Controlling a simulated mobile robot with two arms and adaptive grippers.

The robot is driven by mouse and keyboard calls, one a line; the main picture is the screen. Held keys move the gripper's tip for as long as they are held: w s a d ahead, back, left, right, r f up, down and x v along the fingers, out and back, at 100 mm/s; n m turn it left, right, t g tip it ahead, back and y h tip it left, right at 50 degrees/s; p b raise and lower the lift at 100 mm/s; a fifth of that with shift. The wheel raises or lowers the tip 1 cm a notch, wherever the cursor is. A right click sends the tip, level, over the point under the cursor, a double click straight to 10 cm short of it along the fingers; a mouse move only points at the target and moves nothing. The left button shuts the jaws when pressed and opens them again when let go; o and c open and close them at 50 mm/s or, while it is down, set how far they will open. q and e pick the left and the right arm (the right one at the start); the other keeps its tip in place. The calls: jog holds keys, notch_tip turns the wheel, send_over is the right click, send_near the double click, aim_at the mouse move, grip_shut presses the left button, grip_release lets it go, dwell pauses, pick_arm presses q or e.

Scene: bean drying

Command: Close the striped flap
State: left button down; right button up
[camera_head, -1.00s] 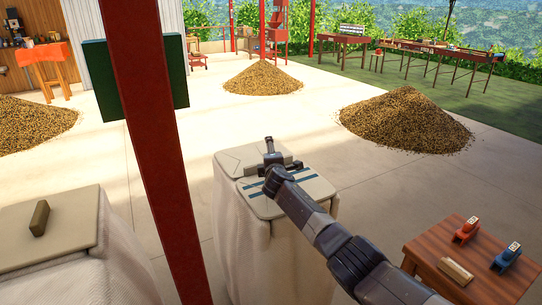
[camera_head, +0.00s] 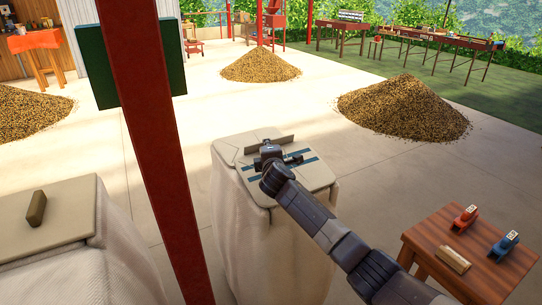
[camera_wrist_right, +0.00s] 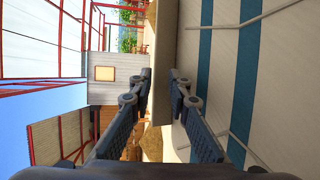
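The striped flap (camera_head: 305,175), beige with blue stripes, lies across the near part of the top of the middle cloth-sided container (camera_head: 248,235). It fills the right side of the right wrist view (camera_wrist_right: 270,70). Whether a finger touches the flap cannot be told. My left gripper is not in view.
A red post (camera_head: 160,150) rises left of the container. Another lidded container (camera_head: 60,215) with a brown handle (camera_head: 37,208) stands at lower left. A wooden stool (camera_head: 440,240) with small tools stands at right. Bean piles (camera_head: 403,108) lie behind on open floor.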

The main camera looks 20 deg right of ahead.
jog(key=v, duration=0.3)
jog(key=d+v, duration=0.1)
jog(key=v, duration=0.1)
jog(key=shift+s+f, duration=0.15)
jog(key=shift+v, duration=1.05)
